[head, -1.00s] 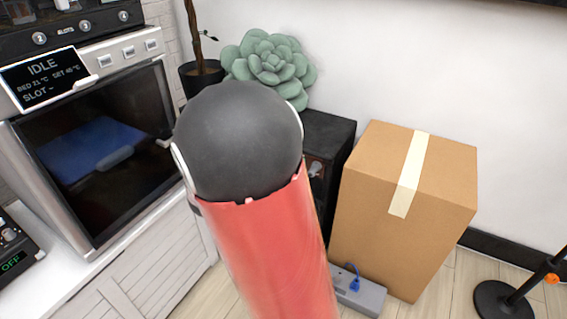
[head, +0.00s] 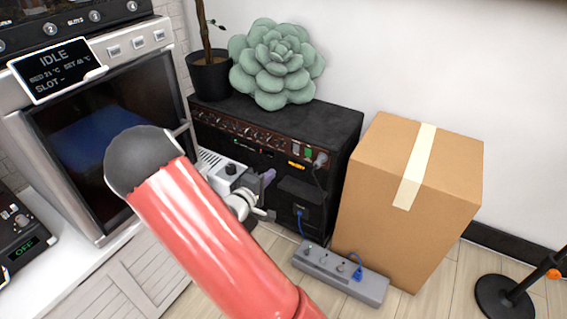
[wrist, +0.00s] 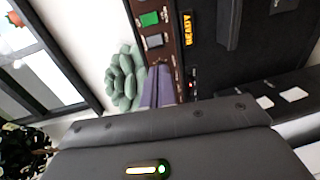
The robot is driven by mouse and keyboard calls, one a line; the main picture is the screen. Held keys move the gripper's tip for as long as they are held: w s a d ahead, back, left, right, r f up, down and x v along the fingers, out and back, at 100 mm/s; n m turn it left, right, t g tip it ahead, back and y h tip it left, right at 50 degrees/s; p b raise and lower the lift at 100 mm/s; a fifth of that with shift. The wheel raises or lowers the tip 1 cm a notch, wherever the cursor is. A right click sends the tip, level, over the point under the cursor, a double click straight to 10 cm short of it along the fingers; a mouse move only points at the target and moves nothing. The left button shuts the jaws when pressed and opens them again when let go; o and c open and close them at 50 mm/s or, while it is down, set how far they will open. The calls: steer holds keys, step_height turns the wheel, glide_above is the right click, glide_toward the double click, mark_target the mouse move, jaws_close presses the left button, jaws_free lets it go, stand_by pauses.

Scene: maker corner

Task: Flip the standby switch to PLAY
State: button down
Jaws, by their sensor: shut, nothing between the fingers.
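The black amplifier (head: 325,118) stands against the wall, with a brown panel of knobs (head: 250,136) across its upper face. On the panel's right part are a green rocker (head: 308,153) and a grey rocker beside it. The wrist view shows the green rocker (wrist: 149,19), the grey rocker (wrist: 154,40) and an orange-lit READY display (wrist: 188,28). I cannot tell which control is the standby switch; its lettering is unreadable. My gripper (head: 269,176) is shut and empty, in front of the amplifier below the panel. Its purple fingers (wrist: 158,86) point at the panel's edge; contact is unclear.
A cardboard box (head: 420,165) stands close at the amplifier's right. A power strip (head: 340,273) with a blue plug lies on the floor before it. A green succulent-shaped cushion (head: 275,62) and a potted plant (head: 209,75) sit on top. An oven-like machine (head: 100,120) is at left.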

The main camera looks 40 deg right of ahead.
mark_target(296, 152)
steer(key=x, duration=1.3)
steer(key=shift+w+d, duration=0.2)
steer(key=shift+d, duration=0.05)
steer(key=shift+f, duration=0.15)
steer(key=shift+d+f+b, duration=0.15)
steer(key=shift+f+b, duration=0.1)
steer(key=shift+b, duration=0.3)
steer(key=shift+r+h, duration=0.3)
steer(key=shift+t, duration=0.3)
